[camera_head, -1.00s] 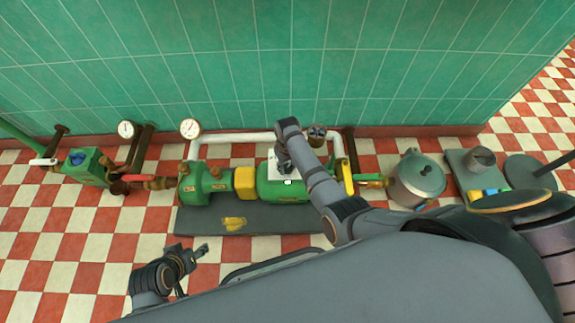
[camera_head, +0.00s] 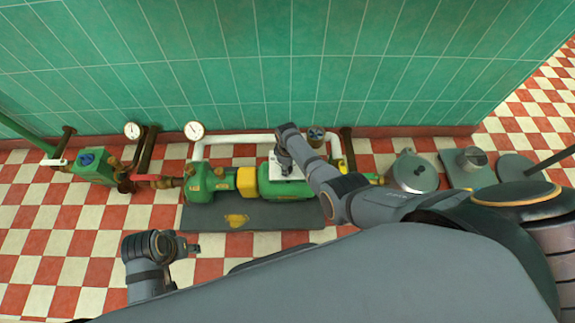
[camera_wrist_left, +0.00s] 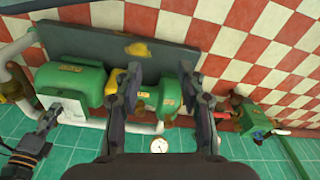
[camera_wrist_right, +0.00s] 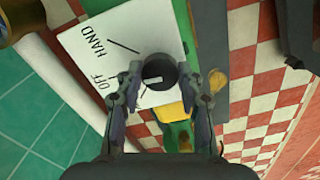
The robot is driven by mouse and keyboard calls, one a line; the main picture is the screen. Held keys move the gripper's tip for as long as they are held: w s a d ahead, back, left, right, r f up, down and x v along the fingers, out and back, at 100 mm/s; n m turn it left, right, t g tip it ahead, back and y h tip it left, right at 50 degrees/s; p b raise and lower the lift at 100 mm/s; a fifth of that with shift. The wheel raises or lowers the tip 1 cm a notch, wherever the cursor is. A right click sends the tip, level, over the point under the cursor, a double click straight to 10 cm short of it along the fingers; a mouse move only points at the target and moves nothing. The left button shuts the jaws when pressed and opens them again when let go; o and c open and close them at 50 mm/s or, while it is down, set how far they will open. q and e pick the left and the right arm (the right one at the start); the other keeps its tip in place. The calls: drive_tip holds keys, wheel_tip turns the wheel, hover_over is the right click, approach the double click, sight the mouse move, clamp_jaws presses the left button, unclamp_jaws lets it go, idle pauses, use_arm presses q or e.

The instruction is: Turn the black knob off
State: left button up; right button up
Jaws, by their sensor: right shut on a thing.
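The black knob (camera_wrist_right: 159,70) sits on a white plate (camera_wrist_right: 128,32) lettered "HAND" and "OFF" in the right wrist view. My right gripper (camera_wrist_right: 161,82) has its fingers on both sides of the knob and is shut on it. A pale mark shows by the knob's lower left; I cannot tell its exact setting. In the head view the white plate (camera_head: 291,189) is on the green pump housing, with my right gripper (camera_head: 283,163) over it and the knob hidden. My left gripper (camera_wrist_left: 160,85) has its fingers wide apart and empty, away from the knob.
The green pump (camera_head: 208,183) with a yellow coupling (camera_head: 246,181) stands on a dark base (camera_head: 205,217) by the green tiled wall. Two gauges (camera_head: 195,130), pipes and a green valve box (camera_head: 90,165) are to the left. Front-left floor is clear.

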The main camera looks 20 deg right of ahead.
use_arm(q)
drive_tip(key=shift+w+a+f, duration=0.1)
drive_tip(key=shift+w+f, duration=0.05)
drive_tip(key=shift+f, duration=0.65)
use_arm(e)
drive_tip(key=shift+n, duration=0.5)
drive_tip(key=o, duration=1.2)
drive_tip(key=shift+r, duration=0.1)
wheel_tip(320, 180, up, 12)
drive_tip(key=shift+f, duration=0.1)
